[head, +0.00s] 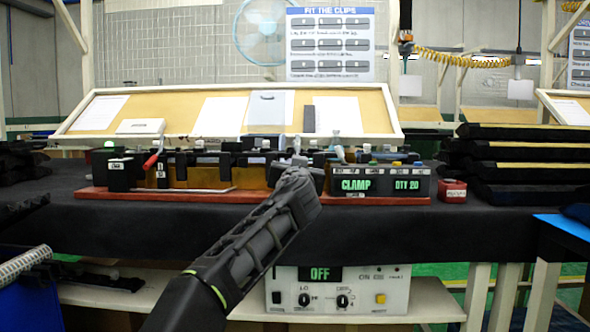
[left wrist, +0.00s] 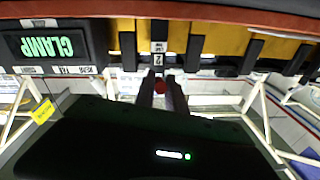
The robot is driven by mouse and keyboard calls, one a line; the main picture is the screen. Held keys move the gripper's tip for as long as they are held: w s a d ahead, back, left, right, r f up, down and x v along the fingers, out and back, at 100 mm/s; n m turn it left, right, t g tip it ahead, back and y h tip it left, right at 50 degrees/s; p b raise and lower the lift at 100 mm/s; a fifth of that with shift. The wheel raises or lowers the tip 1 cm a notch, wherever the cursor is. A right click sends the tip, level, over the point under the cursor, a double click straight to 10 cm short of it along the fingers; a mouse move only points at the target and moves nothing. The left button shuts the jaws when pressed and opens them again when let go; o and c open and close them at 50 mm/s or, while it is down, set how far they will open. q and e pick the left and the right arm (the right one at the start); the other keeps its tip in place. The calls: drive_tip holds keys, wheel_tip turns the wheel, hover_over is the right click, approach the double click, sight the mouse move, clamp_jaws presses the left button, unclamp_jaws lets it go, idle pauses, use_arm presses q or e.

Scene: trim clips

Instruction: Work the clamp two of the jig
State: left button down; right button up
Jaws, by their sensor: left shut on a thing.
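The jig (head: 215,197) stands on the bench on a red base, with a row of black blocks and tan-brown panels. At its left end a clamp with a red lever (head: 151,161) leans up to the right. In the left wrist view, which is upside down, a label "2" (left wrist: 158,59) marks clamp two. My left gripper (head: 297,164) is at the jig's middle right. Its fingers (left wrist: 161,93) are shut on a red handle (left wrist: 161,86), of which only a small part shows between them. In the head view the gripper hides this clamp. My right gripper is not in view.
A display box (head: 353,186) at the jig's right reads "CLAMP" and "QTY 20". A small red box (head: 452,191) sits beside it. Black stacked trays (head: 525,165) fill the right of the bench. A power unit (head: 340,291) below reads "OFF".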

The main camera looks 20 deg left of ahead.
use_arm(q)
drive_tip(key=c, duration=1.4)
unclamp_jaws()
drive_tip(key=shift+s+d+f+b, duration=0.1)
drive_tip(key=shift+s+d+b, duration=0.15)
drive_tip(key=shift+s+b, duration=0.15)
drive_tip(key=b+v, duration=0.1)
drive_tip(key=v, duration=0.6)
